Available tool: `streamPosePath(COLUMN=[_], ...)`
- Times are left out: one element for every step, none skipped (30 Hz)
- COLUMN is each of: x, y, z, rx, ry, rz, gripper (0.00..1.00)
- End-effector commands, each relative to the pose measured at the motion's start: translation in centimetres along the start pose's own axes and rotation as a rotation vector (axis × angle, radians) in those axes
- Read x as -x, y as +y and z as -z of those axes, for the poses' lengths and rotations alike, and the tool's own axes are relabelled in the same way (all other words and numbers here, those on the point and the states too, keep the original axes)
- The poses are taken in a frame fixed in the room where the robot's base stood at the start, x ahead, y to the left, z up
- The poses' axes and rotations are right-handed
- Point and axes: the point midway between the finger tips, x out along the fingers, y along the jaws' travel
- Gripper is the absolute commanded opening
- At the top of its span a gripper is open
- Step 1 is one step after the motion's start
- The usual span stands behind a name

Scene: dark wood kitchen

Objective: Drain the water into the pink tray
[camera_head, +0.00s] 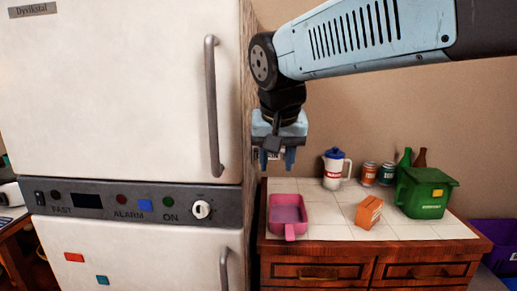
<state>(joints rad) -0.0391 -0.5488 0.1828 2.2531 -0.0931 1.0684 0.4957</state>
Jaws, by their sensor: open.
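The pink tray (290,213) sits on the white tiled counter at its left end, beside the fridge, with its handle toward the front edge. Its inside looks a darker purple-pink; I cannot tell whether it holds liquid. My gripper (277,160) hangs pointing down above and a little behind the tray, open and with nothing seen between its fingers. A white jug (333,171) with a blue lid stands upright at the back of the counter, right of my gripper. No running water shows.
A white fridge-freezer (130,100) with a control panel (130,204) fills the left. On the tiled counter (325,233) are an orange box (369,213), two cans (369,174), a green bin (425,193) and bottles (405,158). Drawers (318,273) lie below. A purple crate (495,243) stands right.

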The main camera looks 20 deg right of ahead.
Motion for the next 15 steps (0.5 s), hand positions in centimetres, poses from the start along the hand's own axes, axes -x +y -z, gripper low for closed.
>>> streamPosePath(x=[0.3, 0.4, 0.6, 0.7, 0.7, 0.7, 0.6, 0.6, 0.5, 0.3, 0.2, -0.1, -0.2, -0.4, -0.7], y=[-0.8, -1.2, -1.6, -1.8, -2.0, -2.1, -2.1, -2.1, -2.1, -2.0, -2.0, -2.0, -1.9, -1.9, -1.9], z=[0.5, 0.7, 0.9, 1.0, 1.1, 1.3, 1.4, 1.6, 1.9, 2.1, 2.5, 3.0, 3.4, 3.8, 4.4], rx=[-0.015, -0.026, -0.038, -0.044, -0.049, -0.054, -0.055, -0.056, -0.056, -0.056, -0.056, -0.056, -0.056, -0.056, -0.056], ry=[-0.006, -0.007, -0.009, -0.010, -0.011, -0.012, -0.012, -0.012, -0.012, -0.012, -0.012, -0.013, -0.013, -0.013, -0.014], rz=[-0.009, -0.013, -0.017, -0.020, -0.022, -0.024, -0.025, -0.025, -0.025, -0.025, -0.025, -0.025, -0.025, -0.025, -0.025], gripper=[0.43, 0.43, 0.43, 0.43, 0.43, 0.43, 0.43, 0.43, 0.43, 0.43, 0.43, 0.43, 0.43, 0.43, 0.43])
